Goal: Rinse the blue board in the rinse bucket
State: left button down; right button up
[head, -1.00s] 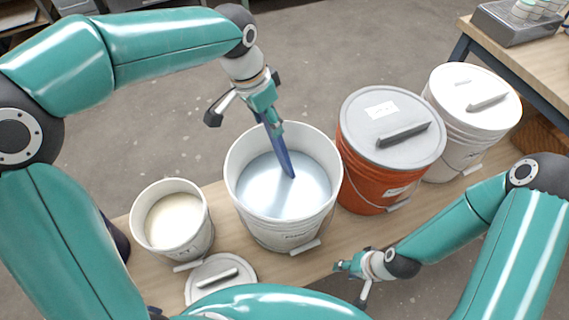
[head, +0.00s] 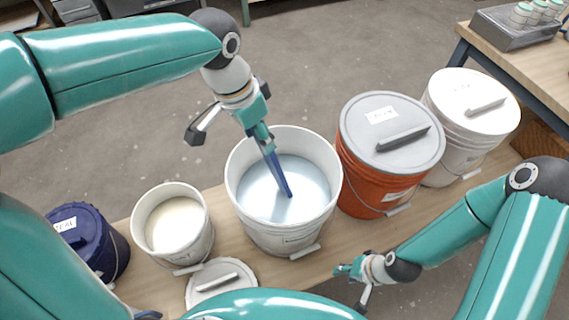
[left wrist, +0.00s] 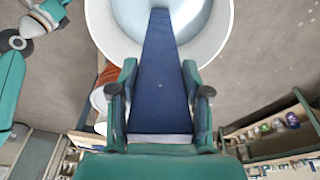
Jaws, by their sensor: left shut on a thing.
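The blue board (head: 279,175) is long and narrow, and its lower end is in the pale liquid of the white bucket (head: 250,228) in the middle. My left gripper (head: 265,142) is shut on the board's upper end, above the bucket's back rim. In the left wrist view the board (left wrist: 158,85) runs from between the fingers of my left gripper (left wrist: 161,105) into the bucket (left wrist: 222,35). The board's submerged tip is hard to make out. My right gripper (head: 352,276) hangs low at the table's front edge, holding nothing that I can see; its finger gap is unclear.
A smaller bucket of cream liquid (head: 205,235) stands left of the middle bucket, with a loose lid (head: 205,298) in front. A dark blue lidded bucket (head: 85,235) is at far left. Lidded orange (head: 365,180) and white (head: 455,145) buckets stand to the right.

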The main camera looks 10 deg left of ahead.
pick_arm(q)
jog(key=p+v, duration=1.5)
jog(key=v, duration=0.5)
jog(key=shift+r, duration=0.25)
jog(key=shift+w, duration=0.2)
dwell(0.5)
jog(key=shift+w+d+p+v, duration=0.15)
jog(key=shift+p+v, duration=0.3)
jog(key=shift+v, duration=0.35)
jog(key=shift+w+d+p+v, duration=0.1)
jog(key=shift+p+v, duration=0.3)
jog(key=shift+v, duration=0.4)
jog(key=shift+w+d+p+v, duration=0.15)
jog(key=shift+p+v, duration=0.3)
jog(key=shift+v, duration=0.35)
jog(key=shift+s+r, duration=0.1)
